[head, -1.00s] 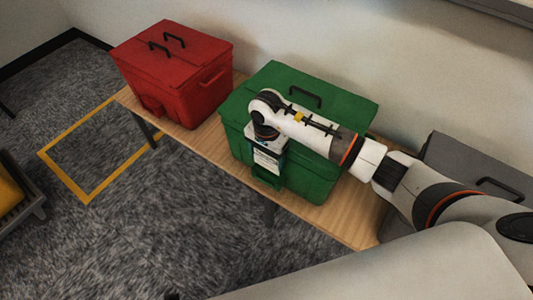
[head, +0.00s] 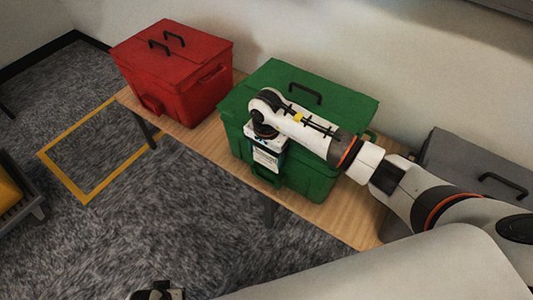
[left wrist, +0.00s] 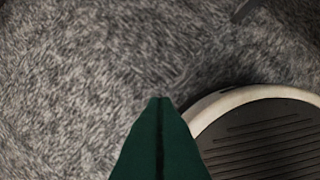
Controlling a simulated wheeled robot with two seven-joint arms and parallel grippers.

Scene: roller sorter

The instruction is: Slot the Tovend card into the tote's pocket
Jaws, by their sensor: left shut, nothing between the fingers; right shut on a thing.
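The green tote (head: 315,165) stands on the wooden bench in the head view, its lid closed. Its front pocket (head: 266,179) is a green holder low on the front face. My right gripper (head: 266,148) points down in front of that face, shut on a white card (head: 266,160) with printing too small to read. The card is just above the pocket; I cannot tell whether its lower edge is inside. My left gripper (left wrist: 160,101) shows in the left wrist view as two dark green fingers, shut and empty, above the grey carpet.
A red tote (head: 185,85) stands on the bench (head: 230,160) to the left, and a grey tote (head: 470,160) to the right. A yellow floor outline (head: 75,183) lies on the carpet. The wall is close behind the bench.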

